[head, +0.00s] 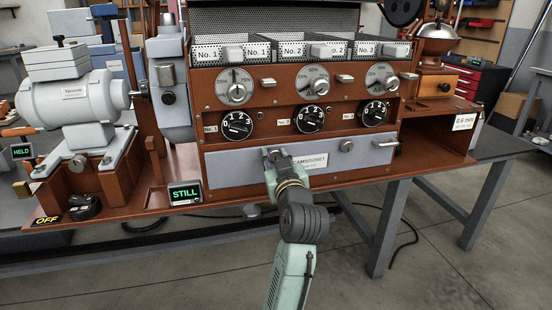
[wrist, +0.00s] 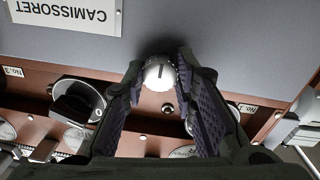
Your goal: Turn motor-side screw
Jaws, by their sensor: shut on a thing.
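The motor-side screw (wrist: 158,73) is a round silver knob with a dark slot across its face. It sits at the left part of the grey front panel (head: 232,169), left of the CAMISSORET label (head: 310,162). My gripper (wrist: 159,82) is shut on the screw, with one purple-padded finger on each side of it. In the head view my gripper (head: 276,156) reaches the panel from below and mostly hides the screw. A second silver screw (head: 347,145) sits at the panel's right, apart from my gripper.
Numbered black dials (head: 237,125) and round gauges (head: 235,86) line the brown face above the panel. The grey motor (head: 75,100) stands at the left, with a display reading STILL (head: 185,194) and a black knob by OFF (head: 85,207).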

